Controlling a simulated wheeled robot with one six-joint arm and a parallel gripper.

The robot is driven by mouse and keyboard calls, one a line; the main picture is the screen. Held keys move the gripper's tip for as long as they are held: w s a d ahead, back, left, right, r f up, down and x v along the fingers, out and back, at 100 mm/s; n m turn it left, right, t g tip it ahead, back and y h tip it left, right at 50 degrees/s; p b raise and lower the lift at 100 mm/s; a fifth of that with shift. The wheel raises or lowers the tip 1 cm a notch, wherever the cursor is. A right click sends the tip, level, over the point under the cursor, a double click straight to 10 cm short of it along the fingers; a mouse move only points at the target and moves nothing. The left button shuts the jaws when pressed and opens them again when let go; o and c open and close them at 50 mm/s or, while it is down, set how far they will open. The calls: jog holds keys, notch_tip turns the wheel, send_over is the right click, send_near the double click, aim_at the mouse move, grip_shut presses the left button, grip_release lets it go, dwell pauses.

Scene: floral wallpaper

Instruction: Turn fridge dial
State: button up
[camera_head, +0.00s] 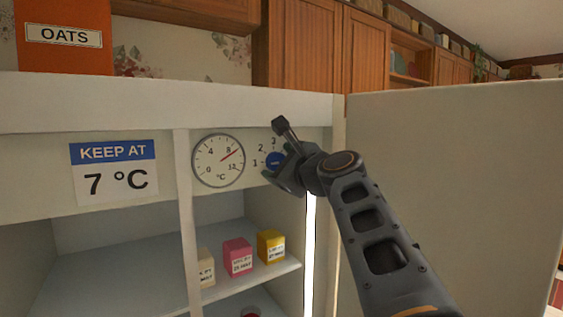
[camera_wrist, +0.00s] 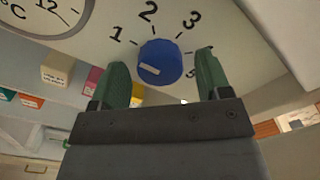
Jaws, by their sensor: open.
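The blue round dial (camera_head: 274,160) is on the fridge's upper panel, with the numbers 1, 2 and 3 printed around it. The green-looking fingers also show in the wrist view (camera_wrist: 163,62). A sign (camera_head: 114,172) reads "KEEP AT 7 °C". Higher dial numbers are partly hidden.
The fridge stands open, its door (camera_head: 450,190) swung out to the right beside my arm. A cream box, a pink box (camera_head: 238,256) and a yellow box (camera_head: 271,246) stand on a shelf below. An orange OATS box (camera_head: 64,50) stands on top at left.

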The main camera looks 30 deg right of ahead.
jog(key=c, duration=0.9)
jog(key=shift+c, duration=0.2)
jog(key=shift+r+m, duration=0.1)
jog(key=shift+m, duration=0.3)
jog(key=m+p, duration=0.2)
jog(key=m, duration=0.1)
jog(key=shift+m+p, duration=1.6)
jog(key=shift+m, duration=0.9)
